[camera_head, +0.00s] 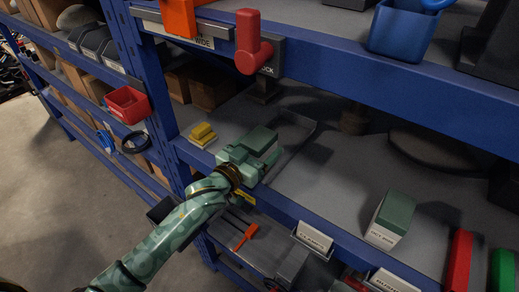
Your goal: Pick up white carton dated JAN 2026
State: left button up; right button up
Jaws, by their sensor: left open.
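A white carton with a green top (390,220) stands on the shelf at the right. Its front print seems to begin with OCT; the rest is too small to read. A second green-topped box (262,139) sits on the shelf just beyond my left gripper, and its front is hidden by the gripper, so no date shows. My left gripper (258,161) is open at the shelf's front edge, close in front of that box. I cannot tell whether they touch. My right gripper is out of view.
A yellow block (203,133) lies left of the gripper, near the blue upright. A shallow grey tray (294,130) is behind the box. Red (459,262) and green (502,270) items stand at the far right. The middle shelf is mostly clear.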

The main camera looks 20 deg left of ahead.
pick_arm(q)
jog(key=shift+w+d, duration=0.1)
jog(key=shift+w, duration=0.1)
jog(key=shift+s, duration=0.1)
jog(key=c, duration=1.2)
jog(key=shift+r, duration=0.1)
